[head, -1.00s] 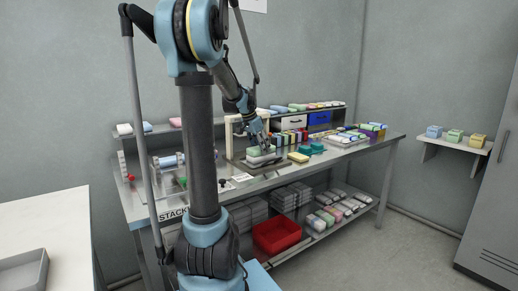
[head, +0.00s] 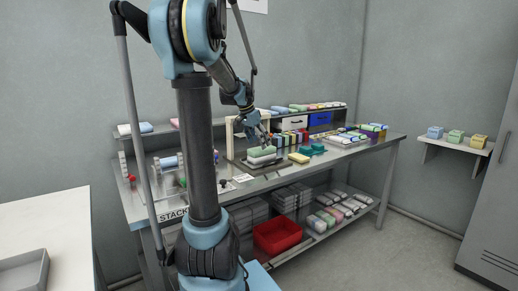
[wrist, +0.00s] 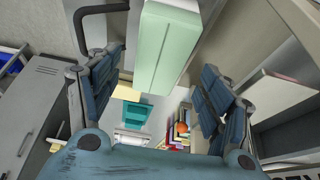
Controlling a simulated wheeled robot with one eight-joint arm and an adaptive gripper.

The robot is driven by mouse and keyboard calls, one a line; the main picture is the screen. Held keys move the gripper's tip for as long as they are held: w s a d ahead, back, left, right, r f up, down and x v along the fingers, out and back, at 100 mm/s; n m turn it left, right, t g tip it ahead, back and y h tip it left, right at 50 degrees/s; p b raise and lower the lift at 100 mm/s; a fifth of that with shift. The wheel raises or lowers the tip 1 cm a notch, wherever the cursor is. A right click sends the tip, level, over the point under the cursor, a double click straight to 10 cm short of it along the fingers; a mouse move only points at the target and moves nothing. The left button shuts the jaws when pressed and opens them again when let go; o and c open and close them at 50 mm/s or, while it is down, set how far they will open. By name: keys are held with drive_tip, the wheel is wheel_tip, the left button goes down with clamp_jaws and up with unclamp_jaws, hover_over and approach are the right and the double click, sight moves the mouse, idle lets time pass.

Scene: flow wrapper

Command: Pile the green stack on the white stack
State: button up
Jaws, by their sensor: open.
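The green stack (head: 262,151) lies on top of the white stack (head: 262,160) on a dark plate on the workbench. The two look roughly lined up in the head view. The green stack also fills the upper middle of the wrist view (wrist: 167,45), and I cannot make out the white stack there. My gripper (head: 265,138) is open and empty just above the green stack. In the wrist view its two blue fingers (wrist: 163,75) stand apart, with the green stack beyond their tips. The gap between fingers and stack is hard to judge.
A yellow stack (head: 299,158) and teal pieces (head: 312,149) lie to the right of the plate. A pale frame (head: 231,135) stands behind left. Coloured stacks and a blue drawer (head: 320,118) line the back. A red bin (head: 278,236) sits on the lower shelf.

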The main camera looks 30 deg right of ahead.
drive_tip(key=v, duration=0.8)
idle(0.4)
